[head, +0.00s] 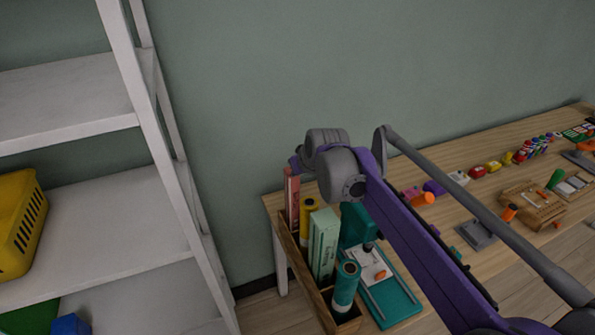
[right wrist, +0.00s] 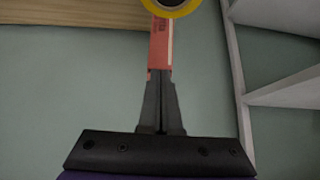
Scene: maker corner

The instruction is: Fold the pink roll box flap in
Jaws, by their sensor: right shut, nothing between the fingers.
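The pink roll box (head: 292,205) stands upright in the far left corner of a wooden holder (head: 287,240) on the workbench. In the right wrist view the pink box (right wrist: 160,48) lies straight ahead of my right gripper (right wrist: 161,73). The gripper's fingers are together and empty, with their tips at the near end of the box. I cannot tell whether they touch it. The flap cannot be made out clearly, so its position is unclear. My left gripper is not in view.
A yellow roll (head: 309,212), a pale green box (head: 323,243) and a teal roll (head: 345,286) stand in the same holder. A teal device (head: 400,300) sits right of it. A white shelf (head: 95,95) stands left, with a gap between.

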